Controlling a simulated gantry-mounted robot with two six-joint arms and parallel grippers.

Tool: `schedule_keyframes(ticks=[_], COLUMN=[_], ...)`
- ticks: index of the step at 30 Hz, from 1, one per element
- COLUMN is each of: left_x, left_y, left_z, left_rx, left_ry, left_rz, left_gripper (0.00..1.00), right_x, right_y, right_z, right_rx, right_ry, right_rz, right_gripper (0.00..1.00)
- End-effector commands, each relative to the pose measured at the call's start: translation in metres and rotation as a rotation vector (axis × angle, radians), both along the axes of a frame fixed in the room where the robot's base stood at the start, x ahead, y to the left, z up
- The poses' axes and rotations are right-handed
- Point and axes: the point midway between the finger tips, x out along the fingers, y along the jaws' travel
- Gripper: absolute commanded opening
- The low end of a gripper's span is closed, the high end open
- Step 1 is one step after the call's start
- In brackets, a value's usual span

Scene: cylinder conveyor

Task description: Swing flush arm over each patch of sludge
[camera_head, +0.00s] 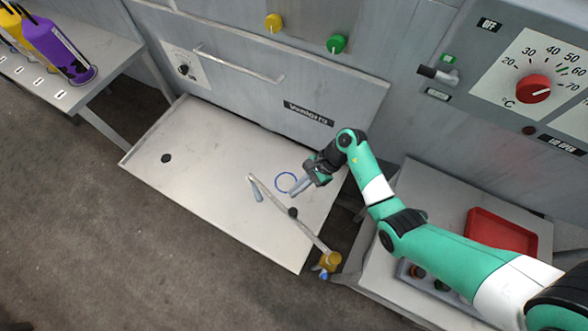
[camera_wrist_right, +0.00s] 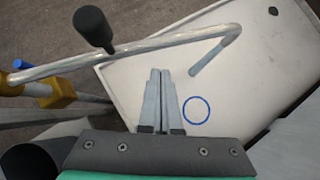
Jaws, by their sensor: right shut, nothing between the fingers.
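The flush arm (camera_head: 271,195) is a bent metal pipe over the pale tray (camera_head: 215,150). It pivots on a yellow valve fitting (camera_head: 330,260) at the tray's right front corner. Its black knob (camera_head: 292,212) stands up midway, and its nozzle (camera_head: 257,194) points down. My right gripper (camera_head: 297,191) is shut and empty over the tray, behind the knob and apart from it. In the right wrist view the shut fingers (camera_wrist_right: 160,76) lie between the pipe (camera_wrist_right: 150,46) and a blue ring (camera_wrist_right: 196,110). I cannot make out distinct sludge patches. My left gripper is not in view.
A dark round hole (camera_head: 166,158) is at the tray's left. A panel with a bar handle (camera_head: 240,64) rises behind the tray. A red bin (camera_head: 500,232) sits on the right table. Purple and yellow bottles (camera_head: 55,45) stand on the left bench.

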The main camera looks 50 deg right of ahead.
Motion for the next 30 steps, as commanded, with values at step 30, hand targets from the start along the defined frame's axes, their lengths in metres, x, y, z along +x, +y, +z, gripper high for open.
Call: schedule_keyframes(ticks=[30], left_x=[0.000], left_y=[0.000], left_z=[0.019], left_rx=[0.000], left_ry=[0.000], left_rz=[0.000], left_gripper=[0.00], right_x=[0.006], right_y=[-0.082], right_z=[0.080], right_rx=[0.009], right_ry=[0.022], right_rz=[-0.062], right_gripper=[0.00])
